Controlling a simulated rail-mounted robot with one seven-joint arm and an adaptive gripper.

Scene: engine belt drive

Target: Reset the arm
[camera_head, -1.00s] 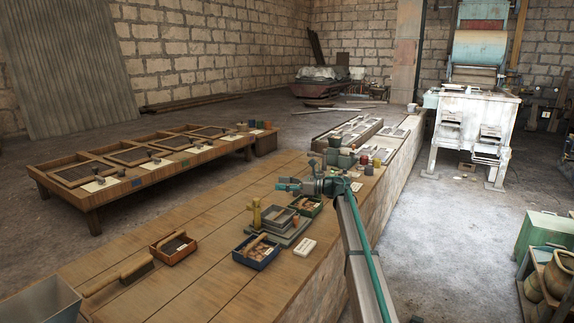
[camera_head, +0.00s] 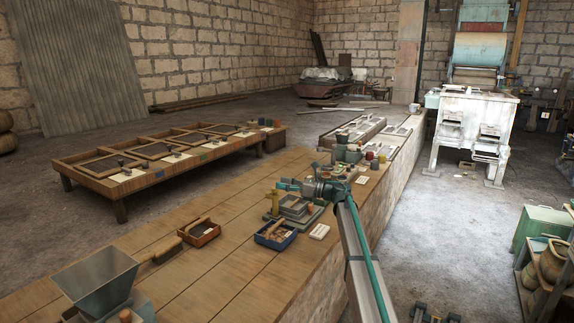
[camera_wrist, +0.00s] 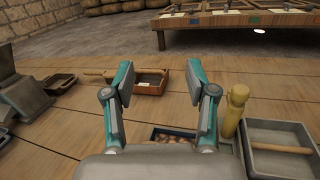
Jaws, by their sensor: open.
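My gripper (camera_head: 287,185) is at the end of my arm, above the long wooden bench (camera_head: 190,285). Its two teal-and-grey fingers are apart, with nothing between them in the wrist view (camera_wrist: 163,85). In the head view the gripper points left, and my arm reaches up from the bottom edge to it. In the wrist view a small blue box (camera_wrist: 160,134) is low in the picture, partly hidden by the gripper. A yellow post (camera_wrist: 235,110) stands just right of the right finger, with a grey tray (camera_wrist: 298,169) beside it.
A red-brown box (camera_head: 211,238) and a metal hopper (camera_head: 95,275) stand on the bench to the left. A low table with framed screens (camera_head: 115,192) stands beyond. Open floor (camera_head: 425,240) lies right of the bench.

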